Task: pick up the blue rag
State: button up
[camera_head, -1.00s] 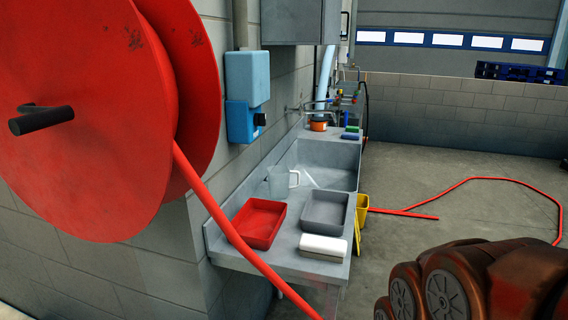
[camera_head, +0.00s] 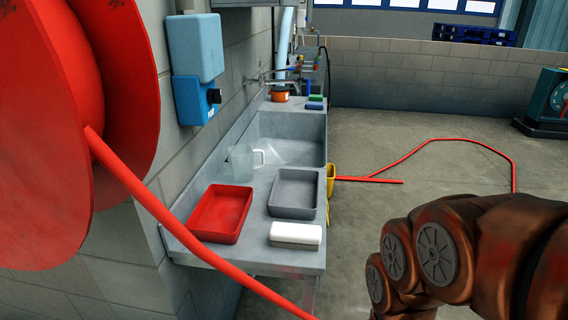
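A small blue item (camera_head: 315,106) lies at the far end of the grey sink counter (camera_head: 185,242), just in front of a small green item (camera_head: 316,98). It is too small to tell whether it is the blue rag. No other rag-like blue thing shows on the counter. My gripper is out of view; only brown links of my arm show at the lower right, apart from the counter.
A red tray (camera_head: 220,213), grey tray (camera_head: 294,193), white block (camera_head: 296,235) and clear jug (camera_head: 241,160) occupy the counter. A red hose (camera_head: 190,240) crosses its near corner from the reel (camera_head: 50,120). Floor right of the counter is mostly open, with hose on it.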

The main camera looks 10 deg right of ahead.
aim_at(309, 105)
jog(key=k, duration=0.5)
jog(key=z, duration=0.95)
jog(key=i, duration=4.8)
jog(key=u, duration=3.45)
